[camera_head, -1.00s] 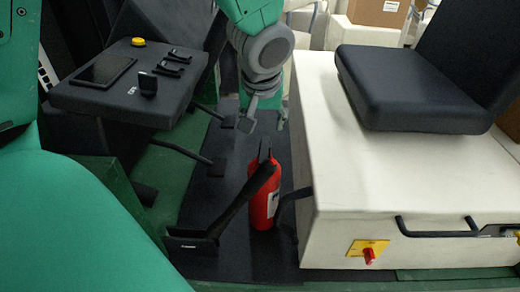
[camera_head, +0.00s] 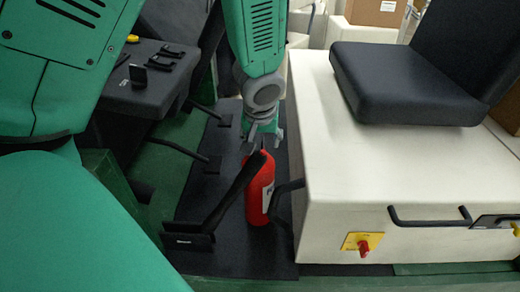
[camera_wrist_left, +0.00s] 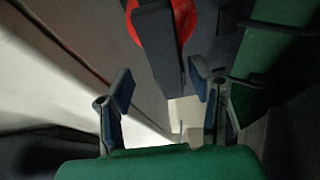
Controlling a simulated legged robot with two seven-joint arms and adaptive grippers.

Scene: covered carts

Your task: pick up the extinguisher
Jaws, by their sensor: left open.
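The red extinguisher (camera_head: 261,195) stands upright on the dark floor strip between the console and the white cart. In the left wrist view the two fingers (camera_wrist_left: 162,88) are spread apart. The extinguisher's red body (camera_wrist_left: 187,18) shows at the top edge there, with a long black part reaching toward the gap between the fingers. I cannot tell whether they touch. My right gripper is not in view.
The white cart (camera_head: 400,185) with a black seat (camera_head: 400,85) stands close to the right of the extinguisher. The dark console (camera_head: 150,90) is at the left. A black pedal (camera_head: 188,240) is in front at the left.

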